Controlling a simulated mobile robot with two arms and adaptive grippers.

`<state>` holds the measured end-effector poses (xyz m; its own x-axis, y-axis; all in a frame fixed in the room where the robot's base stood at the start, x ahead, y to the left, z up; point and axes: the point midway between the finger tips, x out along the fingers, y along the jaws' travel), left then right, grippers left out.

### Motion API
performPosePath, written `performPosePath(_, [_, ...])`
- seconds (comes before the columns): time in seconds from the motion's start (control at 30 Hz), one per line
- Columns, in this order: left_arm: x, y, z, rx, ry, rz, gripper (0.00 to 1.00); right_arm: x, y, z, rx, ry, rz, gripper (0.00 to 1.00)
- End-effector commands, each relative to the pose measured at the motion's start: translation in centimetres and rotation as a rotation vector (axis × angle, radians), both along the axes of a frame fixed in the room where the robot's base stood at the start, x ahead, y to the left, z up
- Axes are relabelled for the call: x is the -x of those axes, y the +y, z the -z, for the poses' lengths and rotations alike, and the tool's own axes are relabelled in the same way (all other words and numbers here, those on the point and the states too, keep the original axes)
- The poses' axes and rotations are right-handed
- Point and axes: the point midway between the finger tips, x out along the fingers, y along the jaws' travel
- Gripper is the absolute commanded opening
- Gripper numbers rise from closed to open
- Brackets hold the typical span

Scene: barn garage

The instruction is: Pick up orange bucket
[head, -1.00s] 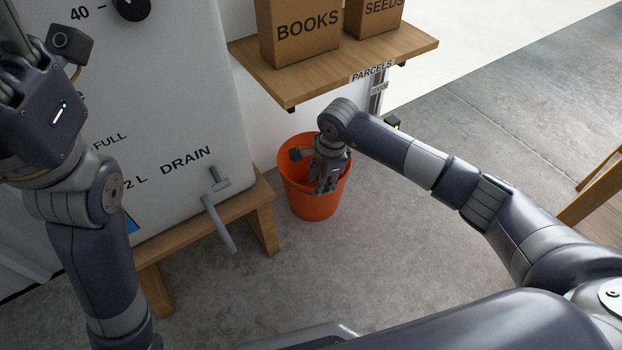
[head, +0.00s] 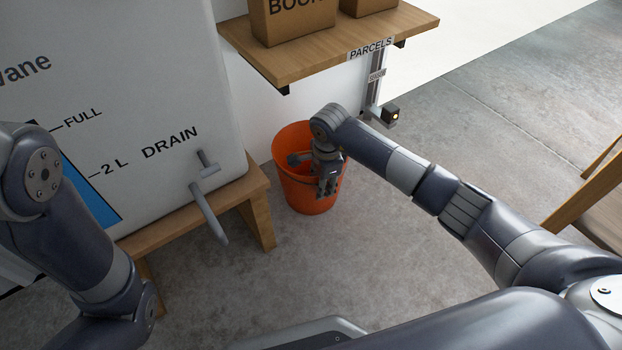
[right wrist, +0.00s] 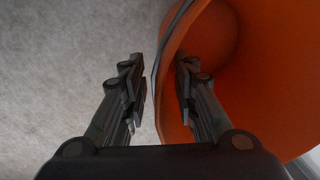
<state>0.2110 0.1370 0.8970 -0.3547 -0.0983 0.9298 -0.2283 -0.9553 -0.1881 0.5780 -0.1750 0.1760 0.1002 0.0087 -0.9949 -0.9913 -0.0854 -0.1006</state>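The orange bucket (head: 299,196) stands upright on the floor beside the wooden stand, below the shelf. It also fills the right side of the right wrist view (right wrist: 275,75). My right gripper (head: 326,190) points down at the bucket's near right rim. In the right wrist view my right gripper (right wrist: 159,75) is open, with the bucket wall between its fingers. The left finger is outside the bucket over the floor and the right finger is inside it. A gap shows between the left finger and the wall. My left gripper is out of view; only left arm links show.
A white tank (head: 120,130) with a drain tap (head: 207,205) rests on a wooden stand (head: 262,220) left of the bucket. A wooden shelf (head: 340,45) with cardboard boxes (head: 293,22) hangs above and behind. The concrete floor (head: 330,270) in front is clear.

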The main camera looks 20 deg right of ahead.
Motion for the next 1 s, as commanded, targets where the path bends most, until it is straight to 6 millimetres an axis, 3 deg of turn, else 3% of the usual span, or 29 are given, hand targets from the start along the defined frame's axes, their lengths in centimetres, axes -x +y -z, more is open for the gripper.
performPosePath(0.03, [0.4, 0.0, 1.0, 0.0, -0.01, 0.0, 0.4, -0.1, 0.0, 1.4, -0.001, 0.001, 0.001, 0.27])
performPosePath(0.2, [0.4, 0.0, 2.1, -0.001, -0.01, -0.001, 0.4, -0.3, 0.0, 2.8, -0.001, 0.001, 0.0, 0.27])
performPosePath(0.53, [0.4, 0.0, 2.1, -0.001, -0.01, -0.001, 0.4, -0.4, 0.0, 2.9, 0.0, 0.0, -0.001, 0.27])
performPosePath(0.67, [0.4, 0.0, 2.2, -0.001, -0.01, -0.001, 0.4, -0.4, 0.0, 2.9, 0.0, 0.0, -0.001, 0.0])
performPosePath(1.0, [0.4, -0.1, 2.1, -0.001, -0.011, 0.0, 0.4, -0.5, 0.0, 2.8, -0.001, -0.003, -0.001, 0.0])
